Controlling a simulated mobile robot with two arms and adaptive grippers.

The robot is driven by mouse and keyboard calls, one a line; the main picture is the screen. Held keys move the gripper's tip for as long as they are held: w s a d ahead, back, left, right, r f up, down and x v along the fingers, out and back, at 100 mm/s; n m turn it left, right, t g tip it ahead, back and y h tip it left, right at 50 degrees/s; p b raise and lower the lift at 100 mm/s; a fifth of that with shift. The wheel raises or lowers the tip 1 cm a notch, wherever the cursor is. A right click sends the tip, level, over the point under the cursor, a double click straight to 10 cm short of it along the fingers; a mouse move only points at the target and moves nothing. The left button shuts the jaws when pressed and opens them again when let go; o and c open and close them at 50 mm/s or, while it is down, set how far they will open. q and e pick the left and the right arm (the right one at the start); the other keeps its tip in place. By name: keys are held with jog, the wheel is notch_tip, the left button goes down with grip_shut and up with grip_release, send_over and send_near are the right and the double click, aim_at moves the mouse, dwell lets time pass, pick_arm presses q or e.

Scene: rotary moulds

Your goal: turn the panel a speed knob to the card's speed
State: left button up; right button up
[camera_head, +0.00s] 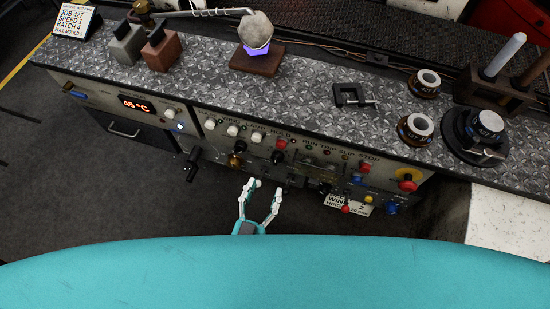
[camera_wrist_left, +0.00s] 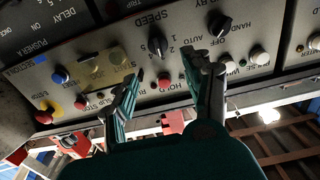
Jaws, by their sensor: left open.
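The job card (camera_head: 75,20) stands at the far left of the bench and reads "SPEED 1". The panel (camera_head: 300,155) runs along the bench front. In the left wrist view the black speed knob (camera_wrist_left: 158,46) sits beside the printed word "SPEED", with small numbers around it. Its pointer setting is too small to read. My left gripper (camera_head: 264,187) is open and empty in front of the panel. In the left wrist view its fingertips (camera_wrist_left: 162,66) are spread just below the knob, which shows between them, apparently not gripped. My right gripper is out of view.
Another black knob (camera_wrist_left: 220,25), marked OFF, HAND and AUTO, is close beside the right finger. A dark handle (camera_head: 193,165) juts from the panel's left part. Open floor lies left of my gripper.

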aim_at(275, 161)
pick_arm(q)
jog(key=x, duration=0.9)
jog(key=shift+w+f, duration=0.1)
grip_shut()
